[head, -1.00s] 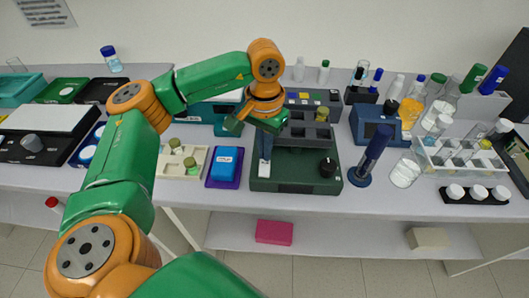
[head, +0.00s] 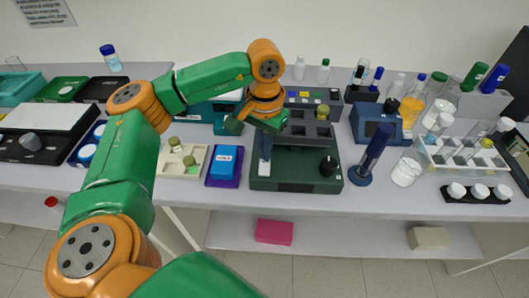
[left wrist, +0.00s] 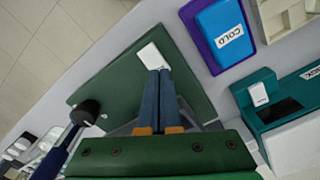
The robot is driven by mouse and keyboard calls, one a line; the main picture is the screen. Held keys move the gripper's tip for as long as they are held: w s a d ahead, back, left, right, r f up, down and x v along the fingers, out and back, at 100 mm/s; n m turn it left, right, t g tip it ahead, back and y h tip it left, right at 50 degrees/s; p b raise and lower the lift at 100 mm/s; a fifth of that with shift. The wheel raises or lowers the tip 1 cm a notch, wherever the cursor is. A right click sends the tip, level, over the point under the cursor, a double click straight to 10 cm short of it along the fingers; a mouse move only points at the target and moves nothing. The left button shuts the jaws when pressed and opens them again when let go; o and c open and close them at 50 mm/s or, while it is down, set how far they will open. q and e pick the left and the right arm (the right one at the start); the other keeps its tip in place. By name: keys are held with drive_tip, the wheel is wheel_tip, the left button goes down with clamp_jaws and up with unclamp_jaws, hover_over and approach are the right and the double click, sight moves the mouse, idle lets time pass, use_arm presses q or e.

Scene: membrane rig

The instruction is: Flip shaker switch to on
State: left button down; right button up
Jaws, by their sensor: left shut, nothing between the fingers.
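The shaker is a dark green device (head: 300,184) on the bench, with a rack of grey wells on top. A white switch (head: 264,169) sits at the front left of its deck, and a black knob (head: 328,166) at the front right. My left gripper (head: 264,158) points down at the switch, its blue fingers shut and empty. In the left wrist view the fingertips (left wrist: 158,71) are at the edge of the white switch (left wrist: 152,56). I cannot tell whether they touch it or which way it is set. My right gripper is not in view.
A blue block on a purple tray (head: 223,184) lies left of the shaker; the wrist view shows it labelled COLD (left wrist: 222,28). A dark blue upright tool (head: 371,155) stands close on the right. A beige tray (head: 170,170) is further left.

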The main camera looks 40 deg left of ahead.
use_arm(q)
drive_tip(key=shift+f+b, duration=0.55)
drive_tip(key=shift+f, duration=0.15)
wheel_tip(320, 180, up, 7)
drive_tip(key=p, duration=0.6)
drive_tip(key=shift+r, duration=0.15)
idle(0.3)
